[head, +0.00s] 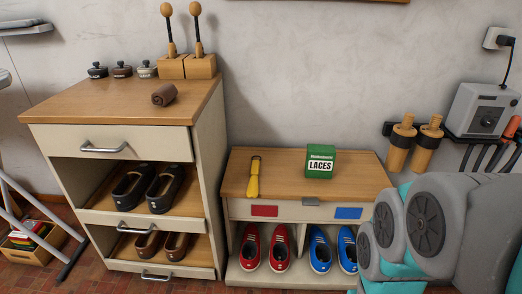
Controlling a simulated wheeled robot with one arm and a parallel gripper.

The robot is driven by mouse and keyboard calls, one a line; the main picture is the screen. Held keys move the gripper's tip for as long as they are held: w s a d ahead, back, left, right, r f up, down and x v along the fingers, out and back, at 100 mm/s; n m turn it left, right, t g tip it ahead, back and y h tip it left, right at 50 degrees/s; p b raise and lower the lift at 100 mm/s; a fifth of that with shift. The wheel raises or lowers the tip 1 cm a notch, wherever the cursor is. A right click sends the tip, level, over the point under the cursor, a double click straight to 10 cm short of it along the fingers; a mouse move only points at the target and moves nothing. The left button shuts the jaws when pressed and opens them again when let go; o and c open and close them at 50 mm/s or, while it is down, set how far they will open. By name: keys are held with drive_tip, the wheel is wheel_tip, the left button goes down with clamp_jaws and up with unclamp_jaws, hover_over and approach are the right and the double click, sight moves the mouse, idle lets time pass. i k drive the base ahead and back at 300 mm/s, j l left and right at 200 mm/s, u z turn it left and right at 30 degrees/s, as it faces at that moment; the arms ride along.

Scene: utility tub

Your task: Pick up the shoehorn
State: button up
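A slim yellow tool with a darker metal-like upper end (253,180), which looks like the shoehorn, lies on the wooden top of the low shoe bench (225,187). It lies left of the green LACES box (320,162), with bare wood between them. Its lower end is close to the bench's front edge. Nothing covers it. My gripper is not in view; only grey and teal links of my arm show at the lower right, in front of the bench's right end.
A taller cabinet (120,105) stands left, with dark shoes on its shelves and tins, a brown roll (164,94) and two ball-topped handles in wooden blocks above. Red shoes (279,247) and blue shoes (320,248) sit under the bench. Tools hang on a wall rail (455,136) at right.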

sight(252, 190)
drive_tip(key=i+j, duration=0.2)
drive_tip(key=j, duration=0.15)
drive_tip(key=i+j, duration=0.2)
drive_tip(key=j, duration=0.2)
drive_tip(key=i+j, duration=0.2)
drive_tip(key=j, duration=0.15)
